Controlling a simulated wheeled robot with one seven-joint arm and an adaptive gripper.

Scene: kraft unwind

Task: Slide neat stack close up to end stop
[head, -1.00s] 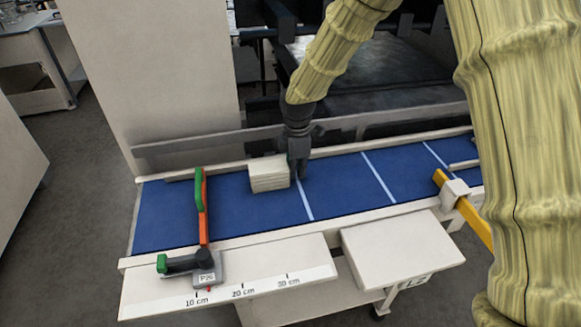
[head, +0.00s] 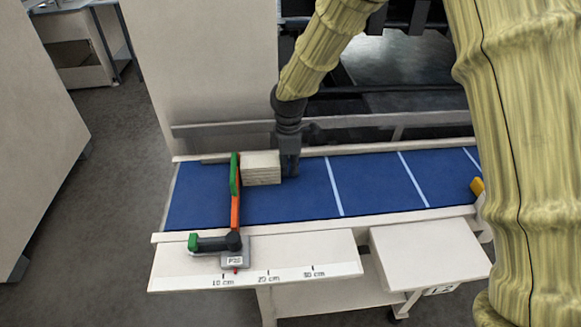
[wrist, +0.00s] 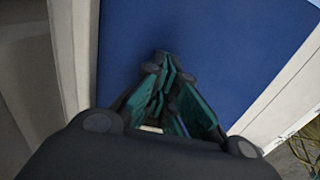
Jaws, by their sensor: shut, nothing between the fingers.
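The neat stack (head: 262,168) is a pale block of flat layers lying on the blue belt (head: 300,199), near its back rail. Its left side is right at the end stop (head: 235,190), a green and orange bar across the belt; I cannot tell whether they touch. My gripper (head: 290,172) is shut and empty, pointing down at the right side of the stack. In the wrist view my gripper (wrist: 165,85) shows its closed fingers over the blue belt; the stack is mostly hidden behind them there.
A scale strip (head: 268,273) with centimetre marks runs along the front ledge. A pale box (head: 430,258) sits at the front right, and a yellow bar end (head: 477,187) shows at the right. The belt right of my gripper is clear, with white cross lines.

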